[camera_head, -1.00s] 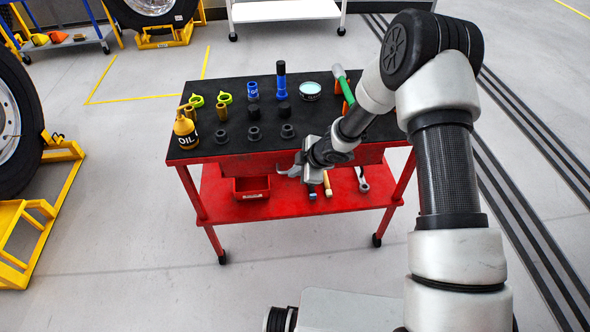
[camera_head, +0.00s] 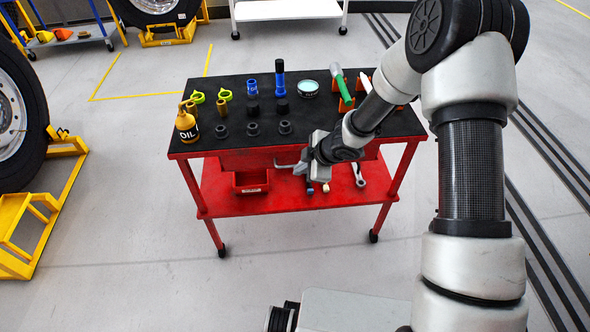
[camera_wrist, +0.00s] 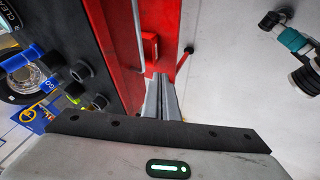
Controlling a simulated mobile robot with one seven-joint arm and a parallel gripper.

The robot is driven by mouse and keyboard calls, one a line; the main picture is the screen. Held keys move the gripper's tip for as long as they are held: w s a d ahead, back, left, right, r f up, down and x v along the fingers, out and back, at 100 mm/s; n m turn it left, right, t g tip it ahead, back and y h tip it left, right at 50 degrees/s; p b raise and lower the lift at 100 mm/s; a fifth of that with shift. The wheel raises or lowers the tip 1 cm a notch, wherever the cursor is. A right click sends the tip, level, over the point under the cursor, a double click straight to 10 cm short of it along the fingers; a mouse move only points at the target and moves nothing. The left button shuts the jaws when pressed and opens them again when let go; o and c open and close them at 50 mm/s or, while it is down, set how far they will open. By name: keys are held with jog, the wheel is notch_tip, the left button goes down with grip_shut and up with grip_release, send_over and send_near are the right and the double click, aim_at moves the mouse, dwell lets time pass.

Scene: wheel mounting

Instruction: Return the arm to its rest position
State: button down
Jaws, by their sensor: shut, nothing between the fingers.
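My gripper (camera_head: 286,167) is in front of the near edge of the red tool cart (camera_head: 215,208), a little below its black top. In the wrist view my gripper (camera_wrist: 161,78) has its two fingers together with nothing between them. The red cart also fills the upper middle of the wrist view (camera_wrist: 113,40). My arm reaches in from the right of the head view, bent at the elbow, and hides part of the cart's right side.
On the cart top stand an oil bottle (camera_head: 186,124), several dark sockets, a blue flashlight (camera_head: 280,78) and a green-handled tool (camera_head: 342,85). A red bin (camera_head: 251,183) and a wrench (camera_head: 359,174) lie on the lower shelf. A large wheel (camera_head: 18,120) stands left. Floor before the cart is clear.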

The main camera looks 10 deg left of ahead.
jog(key=s+d+r+m+t+h+p, duration=0.1)
jog(key=d+r+m+h+p, duration=0.15)
jog(key=d+r, duration=0.6)
jog(key=d+r+m+t+h+p, duration=0.15)
jog(key=d+r+m, duration=0.3)
jog(key=r, duration=0.75)
jog(key=s+d+r+m+t+h+p, duration=0.1)
jog(key=d+r+m+h, duration=0.15)
jog(key=d+r, duration=0.6)
jog(key=s+d+r+m+h+p, duration=0.1)
jog(key=s+d+r+m, duration=0.15)
jog(key=s+r, duration=0.35)
jog(key=s+d+r+m+p, duration=0.2)
jog(key=s+r+m, duration=0.2)
jog(key=s+r, duration=0.2)
jog(key=s+a+r+m+g+y+p, duration=0.1)
jog(key=s+m, duration=0.1)
jog(key=s, duration=0.4)
jog(key=s+a+r+m+y, duration=0.1)
jog(key=s+r+m, duration=0.1)
jog(key=s, duration=0.4)
jog(key=shift+s+a+r+g+p, duration=0.25)
jog(key=shift+a+g+p, duration=0.1)
